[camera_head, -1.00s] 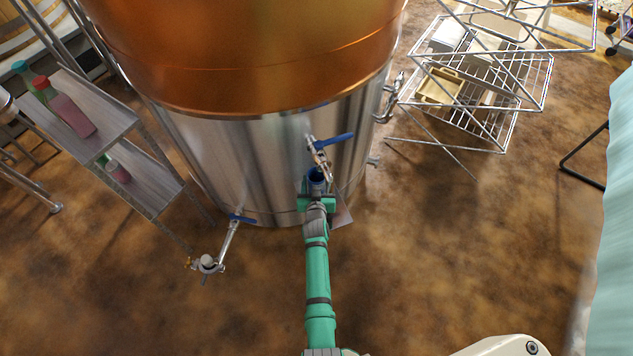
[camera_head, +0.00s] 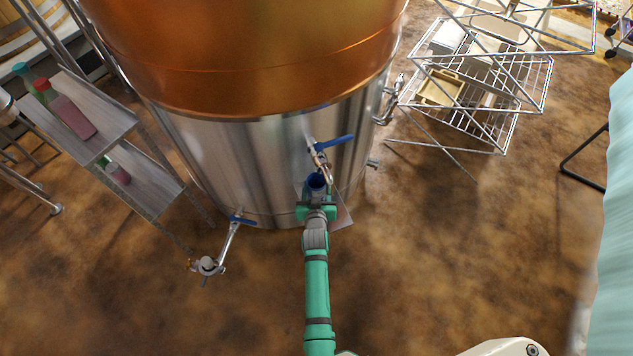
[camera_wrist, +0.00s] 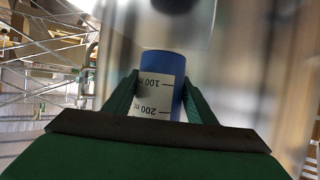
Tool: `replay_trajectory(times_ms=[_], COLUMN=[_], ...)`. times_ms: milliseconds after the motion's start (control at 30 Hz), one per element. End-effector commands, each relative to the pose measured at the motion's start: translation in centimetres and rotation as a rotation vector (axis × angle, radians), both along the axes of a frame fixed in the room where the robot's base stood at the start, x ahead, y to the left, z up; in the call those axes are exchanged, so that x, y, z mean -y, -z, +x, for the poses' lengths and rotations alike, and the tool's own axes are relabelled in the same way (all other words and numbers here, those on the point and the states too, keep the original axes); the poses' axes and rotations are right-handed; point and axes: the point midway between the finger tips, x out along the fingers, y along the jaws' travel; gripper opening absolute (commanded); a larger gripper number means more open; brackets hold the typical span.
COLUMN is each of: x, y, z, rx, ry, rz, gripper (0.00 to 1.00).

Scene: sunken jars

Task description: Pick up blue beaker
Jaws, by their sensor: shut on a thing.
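The blue beaker (camera_head: 316,182) stands under the spout of the upper tap (camera_head: 322,158) on the big metal vat. In the wrist view the blue beaker (camera_wrist: 162,66) shows a white label with black volume marks, between my two green fingers. My gripper (camera_head: 316,204) is shut on it, with one finger on each side, and also fills the lower part of the wrist view (camera_wrist: 157,100). The beaker's lower part is hidden behind the gripper body. I cannot tell whether its base touches the small plate (camera_head: 342,216) beside it.
The copper and steel vat (camera_head: 250,150) stands close behind the beaker. A lower tap (camera_head: 208,264) juts out at left. A metal shelf (camera_head: 95,115) with bottles is on the left, and a wire rack (camera_head: 480,90) at the back right.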

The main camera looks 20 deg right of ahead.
Motion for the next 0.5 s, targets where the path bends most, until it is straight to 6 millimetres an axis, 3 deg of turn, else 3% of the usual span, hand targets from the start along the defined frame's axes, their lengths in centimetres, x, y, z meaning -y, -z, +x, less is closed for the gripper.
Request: replay_trajectory(times_ms=[300,500], x=[-2.7,-3.9], y=[0.1,0.0], z=[-7.7,-11.2], rx=[-0.001,-0.001], ry=[0.0,0.0], rz=[0.001,0.0], gripper=[0.29,0.29])
